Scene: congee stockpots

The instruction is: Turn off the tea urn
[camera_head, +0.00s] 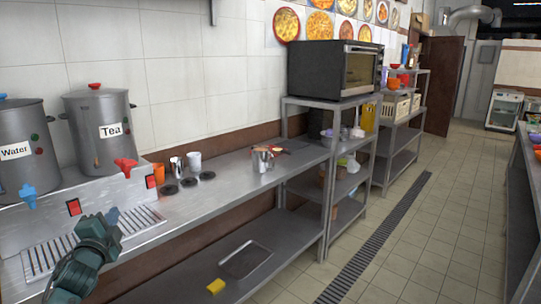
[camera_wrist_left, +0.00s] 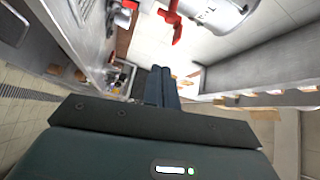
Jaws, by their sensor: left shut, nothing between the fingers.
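The tea urn (camera_head: 101,130) is a grey pot with a red knob on its lid and a "Tea" label, standing on a metal stand against the wall. Its red tap (camera_head: 125,166) points forward. My left gripper (camera_head: 112,214) is shut and empty, below the tap and over the drip tray. In the wrist view its closed fingers (camera_wrist_left: 164,85) point toward the stand, with the red tap (camera_wrist_left: 172,22) above them. My right gripper is out of view.
The water urn (camera_head: 22,150) with a blue tap stands to the left. The slotted drip tray (camera_head: 95,240) lies under the taps. Cups (camera_head: 177,165) and a metal jug (camera_head: 262,160) stand farther along the counter. The tiled floor (camera_head: 430,235) is clear.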

